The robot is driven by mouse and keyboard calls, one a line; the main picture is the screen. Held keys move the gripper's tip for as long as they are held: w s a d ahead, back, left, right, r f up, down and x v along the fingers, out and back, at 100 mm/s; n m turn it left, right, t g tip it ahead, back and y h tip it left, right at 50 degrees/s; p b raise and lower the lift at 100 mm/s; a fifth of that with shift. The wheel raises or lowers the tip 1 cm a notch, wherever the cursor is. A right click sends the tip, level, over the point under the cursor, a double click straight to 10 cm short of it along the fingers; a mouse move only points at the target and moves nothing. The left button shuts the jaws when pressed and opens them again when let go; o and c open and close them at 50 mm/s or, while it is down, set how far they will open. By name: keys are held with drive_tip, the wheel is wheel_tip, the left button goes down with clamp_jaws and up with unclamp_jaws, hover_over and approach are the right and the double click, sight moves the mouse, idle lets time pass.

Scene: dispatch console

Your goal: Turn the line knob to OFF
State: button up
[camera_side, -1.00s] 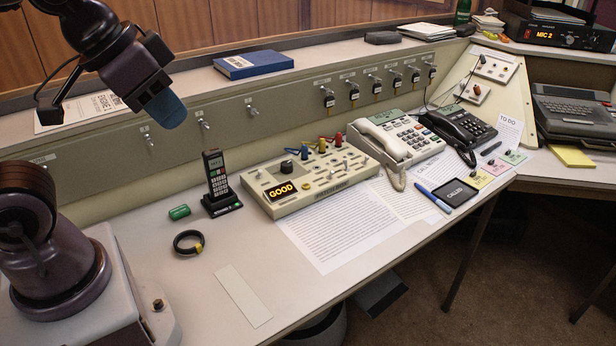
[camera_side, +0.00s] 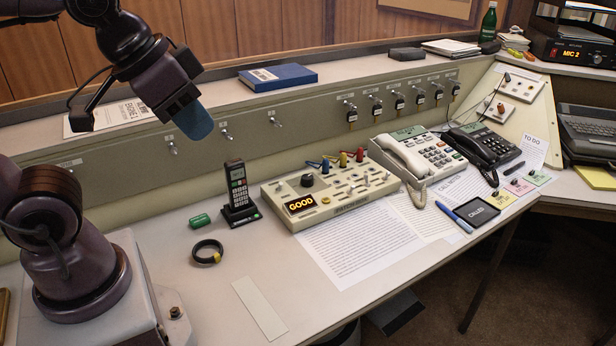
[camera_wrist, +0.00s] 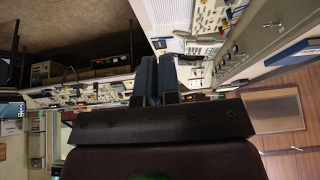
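A beige console box (camera_side: 345,207) stands on the desk in the side view, with a lit display (camera_side: 300,204) reading GOOD. A round black knob (camera_side: 307,180) sits on its top behind the display. I take it for the line knob; its labels and pointer setting are too small to read. My gripper (camera_side: 194,122) hangs high at the upper left, well above the desk and apart from the box, with blue fingers pointing down. In the wrist view my gripper (camera_wrist: 158,66) shows its two fingers side by side, apparently together, with nothing between them.
A cordless handset (camera_side: 238,190) in its cradle, a green cylinder (camera_side: 200,220) and a black ring (camera_side: 207,251) stand left of the box. A white desk phone (camera_side: 421,158) is close on its right. Colored plugs rise from the box's back. The front desk left of the papers is mostly clear.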

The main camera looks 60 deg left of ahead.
drive_tip(key=o, duration=0.4)
drive_tip(key=shift+a+f, duration=0.15)
drive_tip(key=shift+c, duration=0.2)
drive_tip(key=o, duration=0.6)
drive_tip(key=shift+w+a+f+n+g, duration=0.2)
drive_tip(key=shift+w+a+f+g, duration=0.1)
drive_tip(key=shift+w+f+g, duration=0.15)
drive_tip(key=shift+w+a+f+n+g, duration=0.25)
drive_tip(key=shift+w+f+g, duration=0.1)
drive_tip(key=shift+f, duration=0.2)
drive_tip(key=m+g, duration=0.4)
drive_tip(key=m, duration=0.5)
hover_over(307, 177)
wheel_tip(307, 177, down, 16)
drive_tip(key=f, duration=0.1)
wheel_tip(307, 177, down, 12)
drive_tip(key=shift+f, duration=0.1)
drive_tip(key=c, duration=0.9)
